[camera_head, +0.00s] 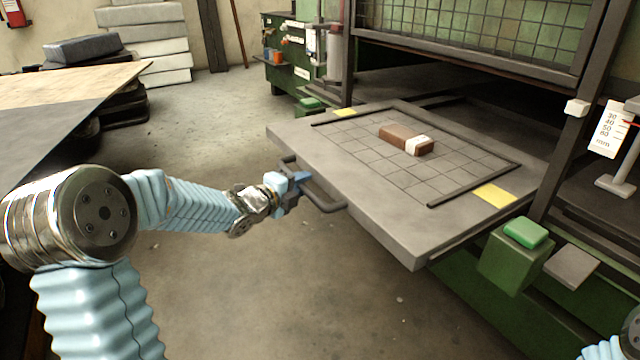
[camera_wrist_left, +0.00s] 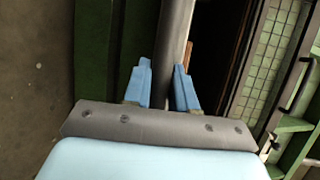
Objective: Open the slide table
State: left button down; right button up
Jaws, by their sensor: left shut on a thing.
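The grey slide table (camera_head: 300,138) sticks out of the green machine, with a grid marked on its top and a dark handle (camera_head: 325,203) on its front edge. A brown block with a white band (camera_head: 405,139) lies on the grid. My left gripper (camera_head: 297,180) is at the handle, shut on its bar. In the left wrist view the blue fingers (camera_wrist_left: 162,88) stand on either side of a grey bar (camera_wrist_left: 174,40). My right gripper is out of view; only a bit of my right arm shows at the lower right.
A green button box (camera_head: 515,255) stands by the table's right side, and the machine's mesh guard (camera_head: 480,30) hangs above. A workbench (camera_head: 60,100) is at the left. The concrete floor (camera_head: 230,110) between them is clear.

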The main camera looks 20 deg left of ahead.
pick_arm(q)
jog(key=s+a, duration=0.7)
jog(key=s, duration=0.2)
jog(key=shift+s+a, duration=0.35)
jog(key=shift+s, duration=0.05)
jog(key=shift+f, duration=0.1)
jog(key=c, duration=1)
grip_release()
jog(key=p+v, duration=0.2)
jog(key=v, duration=1.1)
jog(key=shift+s, duration=0.4)
jog(key=shift+w, duration=0.1)
